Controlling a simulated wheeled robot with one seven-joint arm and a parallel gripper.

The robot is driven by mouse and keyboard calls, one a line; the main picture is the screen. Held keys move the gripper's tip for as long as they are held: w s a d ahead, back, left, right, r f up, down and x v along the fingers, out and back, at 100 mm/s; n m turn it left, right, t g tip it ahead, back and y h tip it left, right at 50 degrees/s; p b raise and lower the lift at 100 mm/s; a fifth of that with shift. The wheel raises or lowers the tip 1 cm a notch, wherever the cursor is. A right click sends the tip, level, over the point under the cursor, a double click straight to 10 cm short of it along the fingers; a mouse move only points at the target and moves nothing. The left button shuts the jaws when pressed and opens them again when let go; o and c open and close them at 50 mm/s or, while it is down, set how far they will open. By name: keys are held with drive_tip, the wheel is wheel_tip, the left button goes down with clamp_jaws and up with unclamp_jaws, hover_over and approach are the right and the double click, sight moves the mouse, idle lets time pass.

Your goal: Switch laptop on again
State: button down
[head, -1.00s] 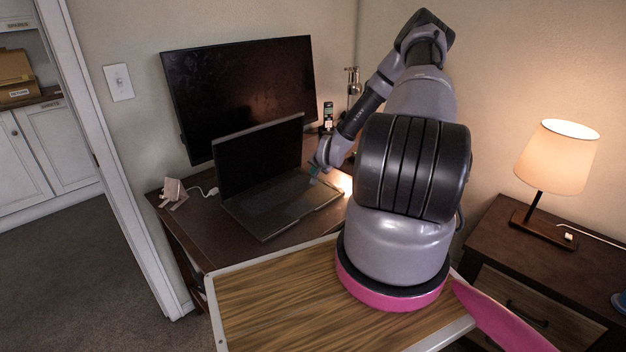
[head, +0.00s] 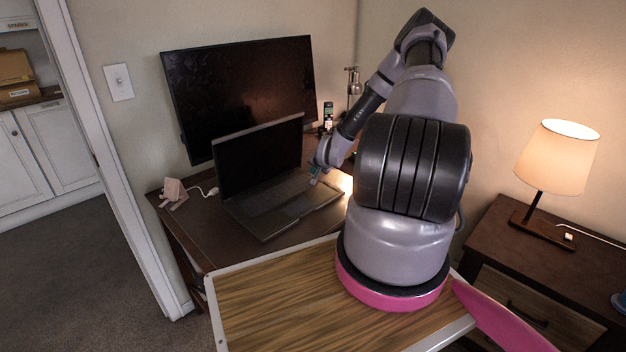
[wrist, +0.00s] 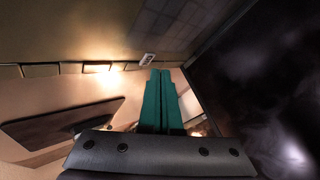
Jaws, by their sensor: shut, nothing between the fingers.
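The laptop (head: 276,205) stands open on the dark desk, and its screen (head: 258,155) is black. My gripper (head: 313,178) is at the right end of the keyboard deck, near the lower right corner of the screen. In the head view it is small, and I cannot tell whether it touches the laptop. In the wrist view its teal fingers (wrist: 161,82) are together with nothing between them. A dark glossy panel (wrist: 275,85) fills the right of the wrist view; I cannot tell whether it is the laptop screen. No power button can be made out.
A large dark monitor (head: 240,95) stands behind the laptop. A small pale stand (head: 174,192) and a white cable (head: 203,190) lie left of the laptop. A lit lamp (head: 556,160) stands on the right cabinet.

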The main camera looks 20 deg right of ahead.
drive_tip(key=shift+f, duration=0.1)
drive_tip(key=shift+f, duration=0.3)
drive_tip(key=shift+f, duration=0.3)
idle(0.6)
drive_tip(key=shift+s+f, duration=0.25)
drive_tip(key=shift+f, duration=0.2)
idle(0.5)
drive_tip(key=shift+a+r, duration=0.1)
drive_tip(key=shift+r, duration=0.05)
drive_tip(key=shift+w+r, duration=0.2)
drive_tip(key=shift+r, duration=0.5)
drive_tip(key=shift+r, duration=2.6)
